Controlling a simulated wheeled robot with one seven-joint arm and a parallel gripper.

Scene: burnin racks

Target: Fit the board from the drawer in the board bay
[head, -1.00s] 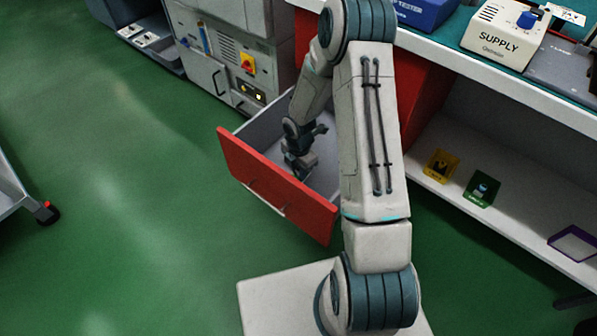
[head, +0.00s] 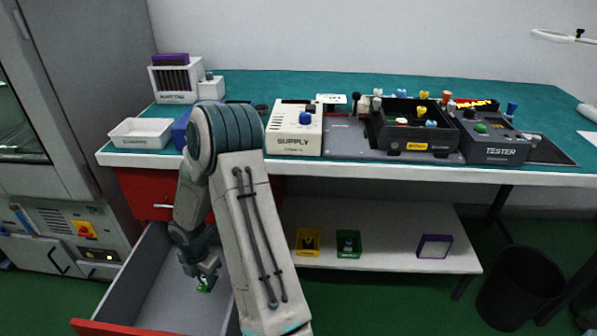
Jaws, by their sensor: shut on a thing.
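The drawer (head: 150,285) under the bench stands open, grey inside with a red front. My gripper (head: 206,275) is low inside the drawer, shut on a small green board (head: 204,287). Only a small part of the board shows below the fingers, and I cannot tell whether it touches the drawer floor. A black open box (head: 418,145) with a yellow label and several coloured knobs sits on the bench; I cannot make out from here whether it is the board bay.
The bench holds a white supply box (head: 294,140), a dark tester (head: 494,148), a slotted white rack (head: 176,98) and a white tray (head: 141,142). A shelf (head: 400,225) below carries yellow, green and purple items. A black bin (head: 517,285) stands at right.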

